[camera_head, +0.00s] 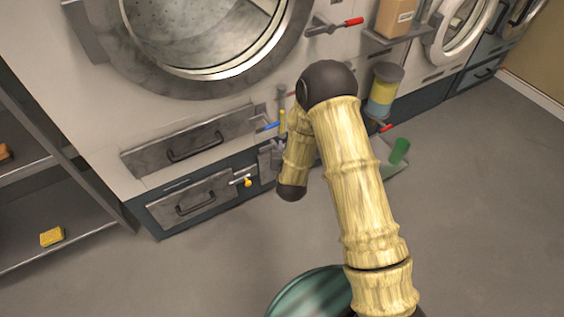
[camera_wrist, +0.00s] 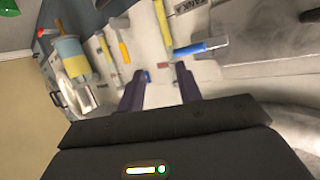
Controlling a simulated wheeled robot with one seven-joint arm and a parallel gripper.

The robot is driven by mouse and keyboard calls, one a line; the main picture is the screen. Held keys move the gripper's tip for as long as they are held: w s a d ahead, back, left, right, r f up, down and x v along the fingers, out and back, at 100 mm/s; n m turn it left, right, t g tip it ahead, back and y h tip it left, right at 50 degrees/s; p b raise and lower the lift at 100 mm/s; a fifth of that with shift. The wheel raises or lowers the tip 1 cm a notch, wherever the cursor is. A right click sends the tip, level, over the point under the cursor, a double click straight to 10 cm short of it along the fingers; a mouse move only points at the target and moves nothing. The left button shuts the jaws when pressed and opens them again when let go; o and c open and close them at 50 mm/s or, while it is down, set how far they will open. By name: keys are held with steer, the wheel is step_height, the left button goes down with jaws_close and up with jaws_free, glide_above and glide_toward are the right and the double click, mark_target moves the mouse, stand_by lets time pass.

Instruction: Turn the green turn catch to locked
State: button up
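I cannot make out a green turn catch in either view; it may be hidden behind my arm. My gripper (camera_wrist: 159,82) shows in the wrist view with its two dark fingers apart and nothing clearly between them. Its fingertips point at the pale machine front, close to a blue handle (camera_wrist: 197,48) and a yellow bar (camera_wrist: 162,22). In the head view the blue handle (camera_head: 267,127) and yellow bar (camera_head: 283,121) are just left of my arm, which hides much of the panel there. My fingers are not clear in the head view.
A red-tipped lever (camera_head: 340,25) is above, and a yellow-tipped catch (camera_head: 246,181) sits by the lower drawer (camera_head: 190,199). A yellow-and-blue canister (camera_head: 384,92) and green cylinder (camera_head: 400,151) are to the right. The floor in front is mostly clear.

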steer(key=s+a+f+t+b, duration=0.1)
steer(key=f+b, duration=0.3)
steer(key=f, duration=0.4)
steer(key=s+a+f+t+h+b, duration=0.1)
steer(key=s+f+t+b, duration=0.2)
steer(key=f, duration=0.6)
steer(key=b, duration=0.2)
steer(key=shift+s+a+b, duration=0.15)
steer(key=shift+a+b, duration=0.15)
steer(key=shift+a, duration=0.1)
steer(key=shift+f, duration=0.1)
steer(key=w+b, duration=0.6)
steer(key=w, duration=1.1)
steer(key=shift+w, duration=0.25)
jaws_close()
